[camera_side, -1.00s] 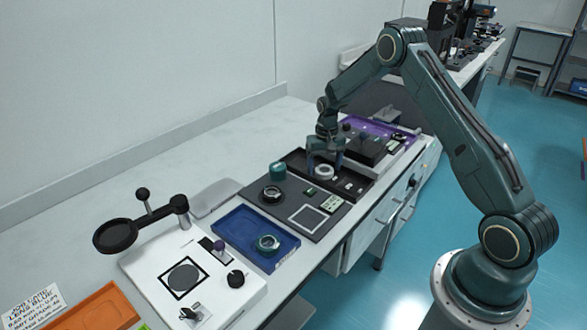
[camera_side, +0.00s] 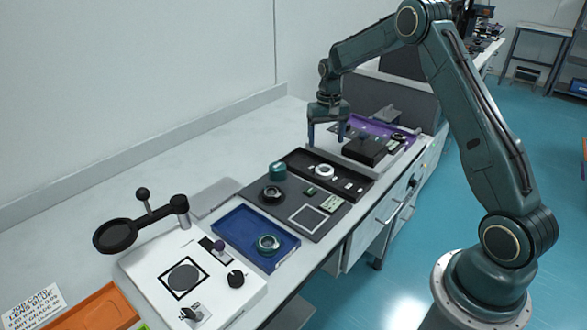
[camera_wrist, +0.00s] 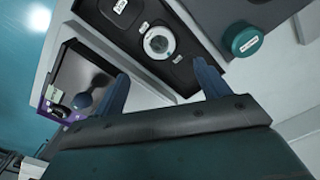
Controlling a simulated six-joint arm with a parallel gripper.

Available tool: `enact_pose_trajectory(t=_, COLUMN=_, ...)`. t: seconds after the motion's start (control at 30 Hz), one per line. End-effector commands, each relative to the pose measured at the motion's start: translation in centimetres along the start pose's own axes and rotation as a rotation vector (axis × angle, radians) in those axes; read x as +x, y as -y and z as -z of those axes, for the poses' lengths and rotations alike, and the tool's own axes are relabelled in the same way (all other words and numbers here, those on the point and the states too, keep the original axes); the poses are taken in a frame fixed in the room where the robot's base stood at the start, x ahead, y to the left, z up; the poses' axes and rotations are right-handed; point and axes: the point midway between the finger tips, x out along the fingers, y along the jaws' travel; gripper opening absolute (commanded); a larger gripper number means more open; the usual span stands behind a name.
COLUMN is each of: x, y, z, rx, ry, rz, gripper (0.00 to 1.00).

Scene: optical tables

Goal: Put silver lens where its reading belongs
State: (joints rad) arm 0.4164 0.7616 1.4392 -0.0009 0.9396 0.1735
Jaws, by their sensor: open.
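The silver lens (camera_side: 323,171), a pale ring with a bright centre, lies in a black tray (camera_side: 296,155) in the side view. It also shows in the wrist view (camera_wrist: 159,42), in the tray's middle recess. My gripper (camera_side: 326,138) is open and empty, raised above and a little behind the lens. In the wrist view its two blue fingers (camera_wrist: 162,76) are spread, with the lens ahead between them. A job card (camera_side: 33,309) stands at the lower left; it mentions a blue lens, and its smaller lines are hard to read.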

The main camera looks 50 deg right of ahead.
Motion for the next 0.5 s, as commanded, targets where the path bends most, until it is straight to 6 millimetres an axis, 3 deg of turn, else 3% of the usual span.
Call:
enact_pose_trajectory(t=0.2, x=-1.7, y=0.0, z=0.0, rx=0.0, ry=0.0, rz=0.0, gripper=0.75)
enact_pose_trajectory(t=0.5, x=-2.0, y=0.0, z=0.0, rx=0.0, ry=0.001, rz=0.0, gripper=0.75)
